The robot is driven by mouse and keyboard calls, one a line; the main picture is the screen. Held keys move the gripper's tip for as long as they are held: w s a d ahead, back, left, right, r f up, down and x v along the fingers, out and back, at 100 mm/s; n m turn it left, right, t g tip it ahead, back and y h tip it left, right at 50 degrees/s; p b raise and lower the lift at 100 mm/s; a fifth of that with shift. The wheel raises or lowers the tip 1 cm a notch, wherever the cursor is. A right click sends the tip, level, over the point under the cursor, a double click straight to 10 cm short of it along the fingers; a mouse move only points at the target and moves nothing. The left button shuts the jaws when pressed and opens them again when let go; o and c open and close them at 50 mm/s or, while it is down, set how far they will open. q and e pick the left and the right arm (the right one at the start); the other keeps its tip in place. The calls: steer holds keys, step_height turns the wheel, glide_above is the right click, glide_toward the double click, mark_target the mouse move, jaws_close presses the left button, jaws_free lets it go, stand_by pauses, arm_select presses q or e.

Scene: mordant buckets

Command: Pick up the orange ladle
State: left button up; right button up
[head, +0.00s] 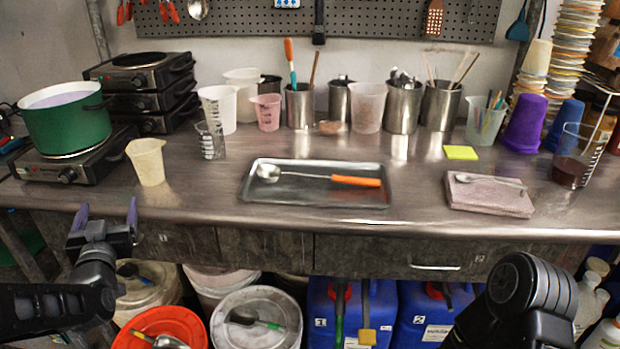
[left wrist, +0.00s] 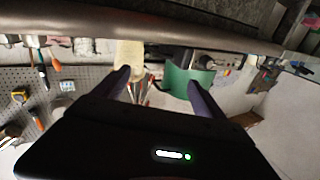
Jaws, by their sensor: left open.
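The orange ladle (head: 356,181) has an orange handle and a steel bowl. It lies in a shallow dark metal tray (head: 315,196) on the steel counter, bowl to the left and handle to the right. My left gripper (head: 106,214) is open and empty, by the counter's front edge at the left, well away from the ladle. In the left wrist view my left gripper (left wrist: 158,85) shows two spread fingers with nothing held between them. I cannot make out the ladle in that view. My right gripper is out of view; only part of my right arm shows at the lower right.
A green pot (head: 67,125) stands on a hot plate (head: 75,168) at the left, with a cream beaker (head: 147,162) beside it. Beakers and metal pots line the back. Buckets stand below the counter.

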arm_select(q)
steer(key=shift+c, duration=0.3)
